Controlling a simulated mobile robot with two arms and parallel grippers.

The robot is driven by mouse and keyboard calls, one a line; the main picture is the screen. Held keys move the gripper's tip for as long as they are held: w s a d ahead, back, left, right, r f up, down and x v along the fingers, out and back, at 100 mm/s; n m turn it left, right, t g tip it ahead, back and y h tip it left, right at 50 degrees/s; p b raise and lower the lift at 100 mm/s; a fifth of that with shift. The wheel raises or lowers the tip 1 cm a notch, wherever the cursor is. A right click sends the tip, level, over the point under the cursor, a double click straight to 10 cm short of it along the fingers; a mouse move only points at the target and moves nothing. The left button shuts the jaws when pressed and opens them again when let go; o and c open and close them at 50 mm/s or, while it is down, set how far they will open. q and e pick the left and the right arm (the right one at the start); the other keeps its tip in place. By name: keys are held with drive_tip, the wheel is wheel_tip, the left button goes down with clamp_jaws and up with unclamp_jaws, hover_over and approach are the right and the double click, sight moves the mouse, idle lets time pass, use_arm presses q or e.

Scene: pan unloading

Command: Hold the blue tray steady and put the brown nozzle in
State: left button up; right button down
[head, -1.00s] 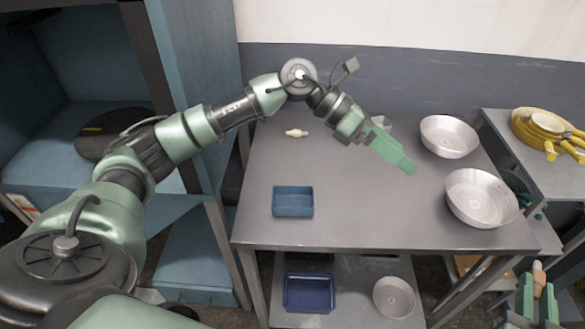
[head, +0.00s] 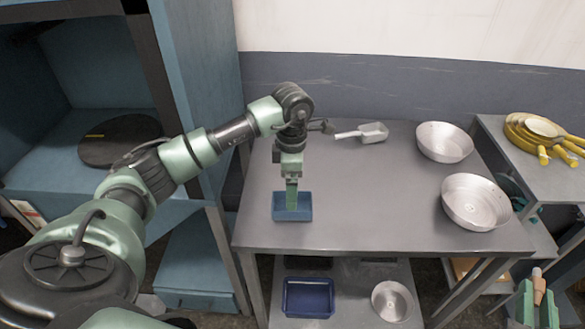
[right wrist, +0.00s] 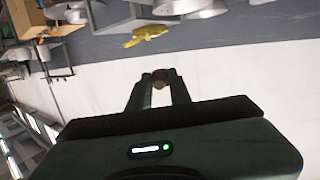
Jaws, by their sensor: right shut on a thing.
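A small blue tray (head: 278,212) sits near the front edge of the grey table. My left gripper (head: 291,203) points down at the tray, its fingertips at or just inside it. I see its fingers edge-on, so whether they close on a wall is unclear. My right gripper (head: 537,292) is at the lower right, away from the table. It is shut on the brown nozzle (head: 537,272), whose top stands above the fingers. In the right wrist view the nozzle (right wrist: 160,80) shows between the fingertips.
Two metal bowls (head: 444,142) (head: 476,201) stand at the table's right. A scoop (head: 362,133) lies at the back. A darker blue tray (head: 308,298) and another bowl (head: 391,301) are on the lower shelf. Yellow-handled pans (head: 540,130) stack on the right table. The table's middle is clear.

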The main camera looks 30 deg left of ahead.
use_arm(q)
wheel_tip(320, 180, down, 7)
drive_tip(key=shift+r+p, duration=0.1)
drive_tip(key=shift+p, duration=0.8)
use_arm(e)
wheel_tip(320, 180, up, 2)
drive_tip(key=shift+r, duration=0.2)
use_arm(q)
drive_tip(key=c, duration=1.3)
drive_tip(key=o, duration=1.3)
drive_tip(key=shift+r, duration=0.15)
wheel_tip(320, 180, up, 12)
drive_tip(key=shift+f, duration=0.1)
